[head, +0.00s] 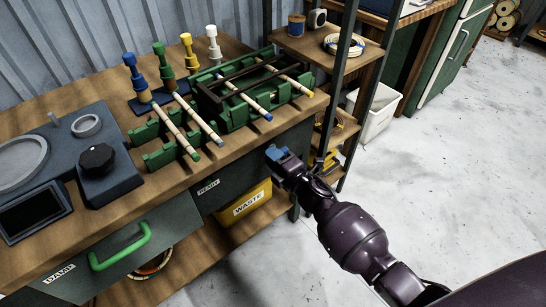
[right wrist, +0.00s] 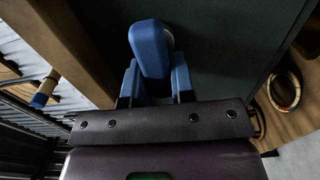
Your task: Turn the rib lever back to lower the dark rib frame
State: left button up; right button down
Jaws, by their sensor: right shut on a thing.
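The dark rib frame (head: 238,88) is a brown-black rectangular frame at the green jig on the bench, among the pale rods. I cannot tell its exact height above the jig. The rib lever (right wrist: 150,48) is a rounded blue handle on the dark green front of the bench, below the jig's right part. My right gripper (head: 277,154) reaches it from the lower right in the head view. In the right wrist view its blue fingers (right wrist: 155,80) are shut on the lever, one on each side. The fingers hide the lever in the head view. My left gripper is not in view.
Pale rods with coloured ends (head: 178,132) lie across the green blocks. Coloured pegs (head: 162,62) stand behind. A dark device with a knob (head: 97,158) is at left. A yellow WASTE bin (head: 246,203) sits below. A shelf post (head: 344,70) stands right of the bench.

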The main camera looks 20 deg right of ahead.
dwell(0.4)
jog(key=c, duration=1.2)
grip_release()
jog(key=shift+o, duration=1.1)
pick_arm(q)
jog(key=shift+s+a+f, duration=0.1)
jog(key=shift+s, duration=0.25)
pick_arm(e)
jog(key=shift+s, duration=0.1)
jog(key=shift+s+d, duration=0.15)
jog(key=shift+s, duration=0.1)
pick_arm(q)
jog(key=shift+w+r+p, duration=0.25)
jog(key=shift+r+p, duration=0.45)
jog(key=shift+p, duration=0.05)
pick_arm(e)
jog(key=shift+v, duration=5.1)
